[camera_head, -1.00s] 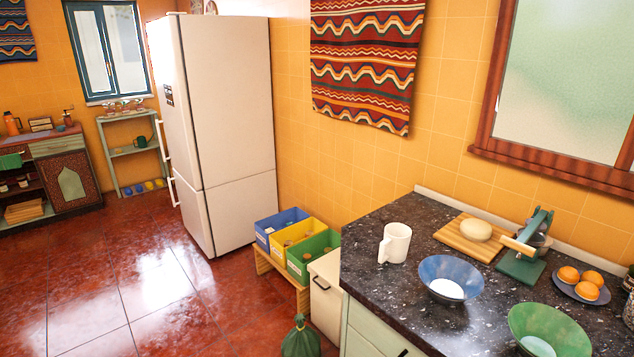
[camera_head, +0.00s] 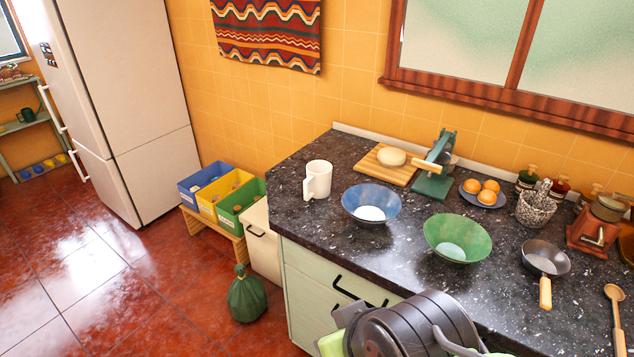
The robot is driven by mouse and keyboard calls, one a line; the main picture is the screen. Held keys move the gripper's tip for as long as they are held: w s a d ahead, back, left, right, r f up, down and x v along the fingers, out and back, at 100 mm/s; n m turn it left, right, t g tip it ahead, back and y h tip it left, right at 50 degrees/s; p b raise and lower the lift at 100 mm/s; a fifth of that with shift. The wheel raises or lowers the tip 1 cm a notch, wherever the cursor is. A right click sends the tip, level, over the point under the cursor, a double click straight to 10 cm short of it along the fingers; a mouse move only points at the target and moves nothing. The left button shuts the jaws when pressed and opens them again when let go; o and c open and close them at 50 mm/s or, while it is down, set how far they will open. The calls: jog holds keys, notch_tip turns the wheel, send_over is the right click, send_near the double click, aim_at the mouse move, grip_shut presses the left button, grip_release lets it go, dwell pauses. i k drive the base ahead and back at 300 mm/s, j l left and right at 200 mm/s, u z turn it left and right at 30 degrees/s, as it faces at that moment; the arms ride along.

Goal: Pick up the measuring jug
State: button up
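A white cup-shaped vessel (camera_head: 320,178) with a handle on its left side stands upright near the left end of the dark speckled counter (camera_head: 330,228). It is the only jug-like thing I can make out, and I see no measuring marks on it. Part of my own arm, dark grey and rounded, shows at the bottom edge, in front of the counter and well apart from the vessel. My gripper's fingertips cannot be made out.
A blue bowl (camera_head: 360,198) stands just right of the vessel, with a green bowl (camera_head: 445,231) farther right. Behind are a cutting board (camera_head: 374,170) and a green press-like device (camera_head: 433,186). A green bag (camera_head: 247,298) lies on the floor by the cabinet; floor to its left is clear.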

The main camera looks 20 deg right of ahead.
aim_at(317, 185)
jog(key=i+j+u, duration=0.1)
jog(key=i, duration=0.35)
jog(key=i+j, duration=0.2)
jog(key=i, duration=0.25)
jog(key=i+j+u, duration=0.15)
jog(key=i, duration=0.25)
